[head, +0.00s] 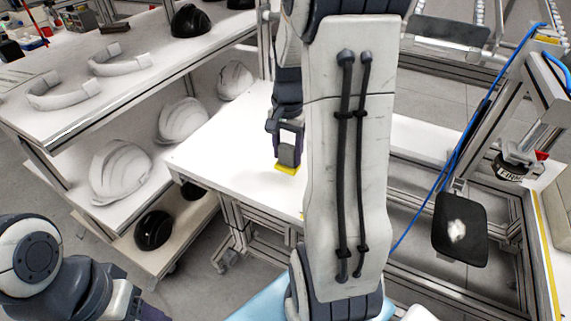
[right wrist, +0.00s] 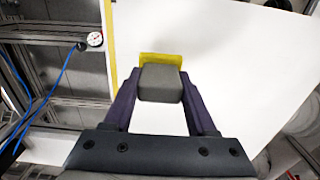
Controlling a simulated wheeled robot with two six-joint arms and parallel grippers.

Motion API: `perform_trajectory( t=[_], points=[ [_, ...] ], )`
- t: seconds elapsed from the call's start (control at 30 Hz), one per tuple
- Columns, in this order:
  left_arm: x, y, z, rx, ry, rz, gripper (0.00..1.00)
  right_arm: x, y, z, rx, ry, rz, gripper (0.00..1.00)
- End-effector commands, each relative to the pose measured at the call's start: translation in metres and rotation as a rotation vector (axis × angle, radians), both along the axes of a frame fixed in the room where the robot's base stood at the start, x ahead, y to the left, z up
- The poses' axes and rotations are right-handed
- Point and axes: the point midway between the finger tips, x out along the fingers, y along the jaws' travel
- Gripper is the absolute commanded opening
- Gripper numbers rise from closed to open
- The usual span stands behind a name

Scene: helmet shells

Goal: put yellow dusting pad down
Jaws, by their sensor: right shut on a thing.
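The yellow dusting pad (head: 286,168) has a grey block-shaped grip on top and a yellow underside. My right gripper (head: 288,148) is shut on its grey grip. The pad is at the white table (head: 205,155), near its left part; I cannot tell whether it touches the surface. In the right wrist view the grey grip (right wrist: 160,83) sits between the two fingers, with the yellow part (right wrist: 160,57) showing beyond it over the white surface. My right arm hides much of the table in the head view.
A shelf rack (head: 60,125) at left holds white helmet shells (head: 120,170), black ones (head: 153,230) and curved white pieces (head: 63,92). A blue cable (head: 462,130) and metal frame stand at right. White table surface around the pad is clear.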

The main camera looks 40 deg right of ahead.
Motion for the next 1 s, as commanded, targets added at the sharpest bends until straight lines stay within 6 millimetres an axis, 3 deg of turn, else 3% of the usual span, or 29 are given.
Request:
perform_trajectory(
  t=[0.37, 0.77, 0.8, 0.87, 1.0],
  points=[
    [0.000, 0.000, -0.004, 0.000, 0.000, 0.000, 0.59, 0.004, 0.003, -0.041, 0.001, 0.001, 0.000, 0.12],
    [0.000, 0.000, -0.006, 0.000, 0.000, 0.000, 0.59, 0.004, 0.002, -0.046, -0.001, -0.001, 0.000, 0.12],
    [0.000, 0.000, -0.006, 0.000, 0.000, 0.000, 0.59, 0.004, 0.002, -0.047, -0.001, -0.001, 0.000, 0.61],
    [0.000, 0.000, -0.005, 0.000, 0.000, 0.000, 0.59, 0.004, 0.002, -0.046, -0.001, -0.001, 0.000, 0.84],
    [0.000, 0.000, -0.005, 0.000, 0.000, 0.000, 0.59, 0.004, 0.002, -0.046, -0.001, -0.001, 0.000, 0.87]
  ],
)
